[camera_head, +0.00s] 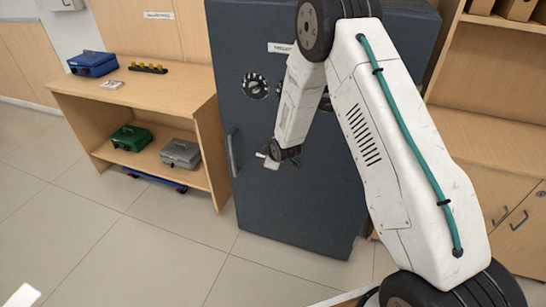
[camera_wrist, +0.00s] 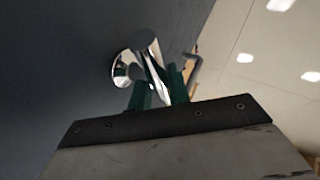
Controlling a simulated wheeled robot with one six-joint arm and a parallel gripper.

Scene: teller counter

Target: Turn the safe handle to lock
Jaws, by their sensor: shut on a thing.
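The dark grey safe (camera_head: 300,215) stands upright behind my arm, its door facing me. The safe handle (camera_wrist: 150,62) is a shiny chrome lever on a round hub in the wrist view. My gripper's green fingers (camera_wrist: 158,92) are shut on the lever, close to the door face. In the head view my gripper (camera_head: 270,156) is at the middle of the door, small and partly hidden by my wrist. A bit of pale metal shows there, but the handle's exact angle cannot be told.
A round dial (camera_head: 254,86) sits higher on the door, and a vertical pull bar (camera_head: 231,153) is at its left edge. A wooden counter (camera_head: 180,92) with cash boxes stands left. Wooden cabinets (camera_head: 490,140) stand right. The tiled floor (camera_head: 150,245) in front is clear.

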